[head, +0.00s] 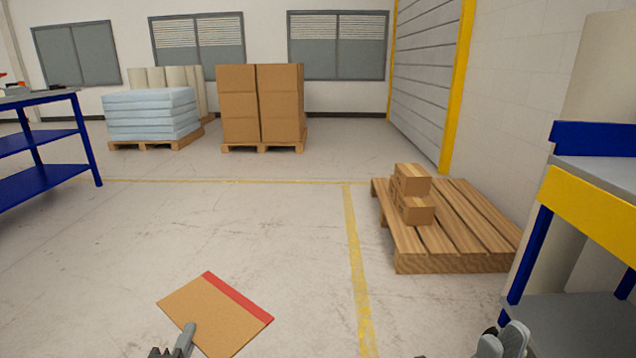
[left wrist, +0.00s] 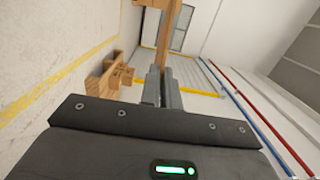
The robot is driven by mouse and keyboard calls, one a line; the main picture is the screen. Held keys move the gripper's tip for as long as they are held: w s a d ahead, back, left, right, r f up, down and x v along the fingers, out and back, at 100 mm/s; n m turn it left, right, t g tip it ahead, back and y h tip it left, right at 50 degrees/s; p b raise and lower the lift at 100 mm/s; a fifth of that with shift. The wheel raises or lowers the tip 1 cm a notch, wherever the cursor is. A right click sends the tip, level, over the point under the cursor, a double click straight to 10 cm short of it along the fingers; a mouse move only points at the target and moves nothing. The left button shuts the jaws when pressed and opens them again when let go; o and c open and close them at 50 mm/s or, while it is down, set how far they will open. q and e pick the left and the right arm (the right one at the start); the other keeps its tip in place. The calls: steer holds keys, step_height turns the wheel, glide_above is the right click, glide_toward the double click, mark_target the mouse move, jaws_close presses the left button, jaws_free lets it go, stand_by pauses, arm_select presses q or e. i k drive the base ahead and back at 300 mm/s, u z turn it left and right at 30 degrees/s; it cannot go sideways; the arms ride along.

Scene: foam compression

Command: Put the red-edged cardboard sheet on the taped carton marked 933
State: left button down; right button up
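The cardboard sheet (head: 208,312) is tan with a red strip along one edge. My left gripper (head: 186,340) is shut on its near edge and holds it up in front of me, above the floor. In the left wrist view the sheet (left wrist: 167,35) shows nearly edge-on between the fingers (left wrist: 161,88). Small brown cartons (head: 416,211) are stacked on a wooden pallet at the right, away from the sheet; they also show in the left wrist view (left wrist: 118,76). No marking 933 is legible. My right gripper (head: 503,343) is at the bottom edge, partly cut off; its opening is unclear.
The low wooden pallet (head: 450,262) has bare slats right of the cartons. A blue and yellow workbench (head: 590,205) stands close at the right. A blue shelf (head: 45,185) is at the left. Loaded pallets stand at the back. The middle floor is clear.

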mark_target(403, 168)
steer(key=u, duration=0.25)
steer(key=i, duration=2)
steer(key=z, duration=0.5)
steer(key=i, duration=1.75)
steer(key=z, duration=1.5)
steer(key=i, duration=0.7)
steer(key=z, duration=0.35)
